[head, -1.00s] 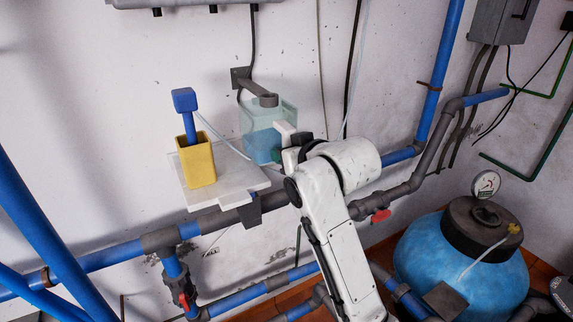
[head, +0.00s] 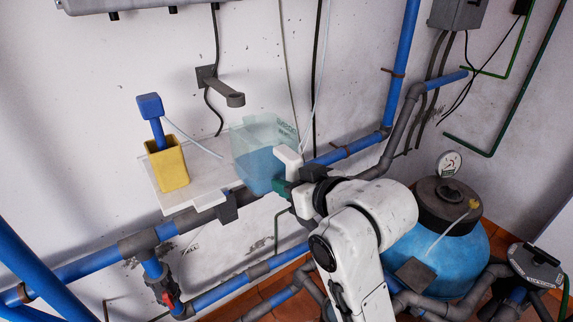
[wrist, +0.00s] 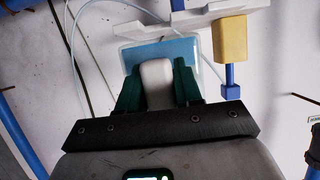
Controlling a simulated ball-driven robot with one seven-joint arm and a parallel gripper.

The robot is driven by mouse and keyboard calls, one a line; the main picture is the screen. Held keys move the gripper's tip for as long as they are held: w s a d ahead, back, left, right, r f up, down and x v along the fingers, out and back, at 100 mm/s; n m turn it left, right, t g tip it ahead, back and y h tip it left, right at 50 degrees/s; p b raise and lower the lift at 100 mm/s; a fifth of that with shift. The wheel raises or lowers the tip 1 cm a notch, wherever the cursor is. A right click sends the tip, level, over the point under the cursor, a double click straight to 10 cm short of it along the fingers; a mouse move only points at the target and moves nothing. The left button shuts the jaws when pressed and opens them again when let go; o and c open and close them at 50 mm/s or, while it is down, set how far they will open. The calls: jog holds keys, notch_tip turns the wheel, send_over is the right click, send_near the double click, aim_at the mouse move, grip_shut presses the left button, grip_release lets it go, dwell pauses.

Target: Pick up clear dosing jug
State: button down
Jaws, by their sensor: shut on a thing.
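The clear dosing jug (head: 258,150) is see-through with blue liquid in its lower part and faint markings on its side. It is tilted and held off the right end of the white shelf, in front of the wall. My gripper (head: 290,180) is shut on the jug's white handle. In the wrist view the green fingers of my gripper (wrist: 157,88) press on both sides of the white handle, and the jug (wrist: 160,52) shows behind it. The jug's underside is hidden in the head view.
A white shelf (head: 205,190) holds a yellow container (head: 167,168) with a blue-handled tool (head: 152,112). A grey wall bracket (head: 225,92) sticks out above. Blue pipes (head: 100,262) run below. A blue tank (head: 450,245) stands at the right.

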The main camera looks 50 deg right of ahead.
jog(key=shift+p+v, duration=1.1)
jog(key=shift+p, duration=1.45)
jog(key=shift+s+a+f+p, duration=0.15)
jog(key=shift+s+p, duration=0.1)
jog(key=shift+s, duration=0.5)
jog(key=shift+s+a+f+p, duration=0.1)
jog(key=shift+s+f+p, duration=0.15)
jog(key=shift+s, duration=0.5)
jog(key=c, duration=1.3)
grip_release()
grip_shut()
